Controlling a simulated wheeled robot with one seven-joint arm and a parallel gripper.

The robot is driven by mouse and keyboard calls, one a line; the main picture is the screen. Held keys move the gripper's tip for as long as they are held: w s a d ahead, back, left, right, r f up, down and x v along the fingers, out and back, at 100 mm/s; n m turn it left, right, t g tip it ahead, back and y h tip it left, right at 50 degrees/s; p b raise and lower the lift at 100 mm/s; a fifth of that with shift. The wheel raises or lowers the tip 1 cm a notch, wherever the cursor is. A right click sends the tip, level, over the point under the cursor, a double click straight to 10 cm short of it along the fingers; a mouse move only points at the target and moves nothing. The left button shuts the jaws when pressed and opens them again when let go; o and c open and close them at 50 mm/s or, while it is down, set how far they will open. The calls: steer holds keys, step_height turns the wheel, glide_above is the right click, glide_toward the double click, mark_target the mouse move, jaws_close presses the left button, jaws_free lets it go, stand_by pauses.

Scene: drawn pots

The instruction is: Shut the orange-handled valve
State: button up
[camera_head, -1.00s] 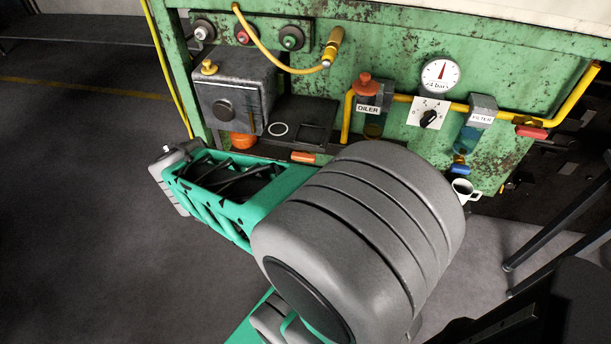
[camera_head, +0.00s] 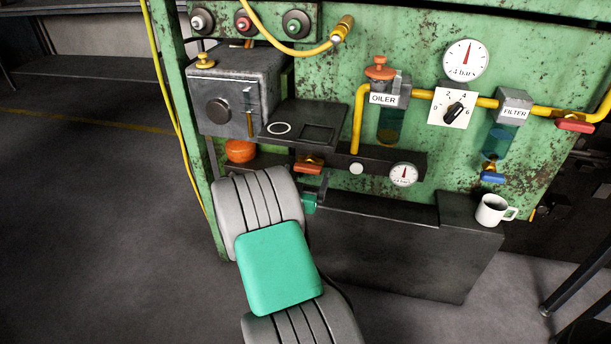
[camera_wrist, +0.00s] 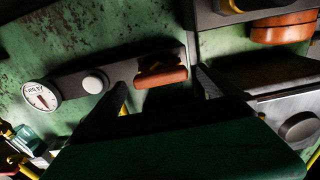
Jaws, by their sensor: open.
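The orange-handled valve (camera_head: 309,166) sits on the dark manifold bar low on the green panel. Its handle lies roughly lengthwise along the bar. In the wrist view the orange handle (camera_wrist: 161,77) is near the middle, with a brass part just above it. My gripper (camera_wrist: 164,78) is open, one dark finger on each side of the handle in the picture. I cannot tell whether the fingers touch it. In the head view my gripper (camera_head: 318,186) shows only in part, just below the valve, mostly hidden behind my wrist.
A gauge (camera_head: 404,174) and a white button (camera_head: 356,168) sit right of the valve. A dark shelf (camera_head: 350,135) is above and an orange round part (camera_head: 240,150) is left. A red handle (camera_head: 575,125), blue handle (camera_head: 492,177) and mug (camera_head: 492,210) are farther right.

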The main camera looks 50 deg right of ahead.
steer(key=shift+w+d, duration=0.15)
steer(key=shift+d, duration=0.15)
steer(key=shift+c, duration=0.2)
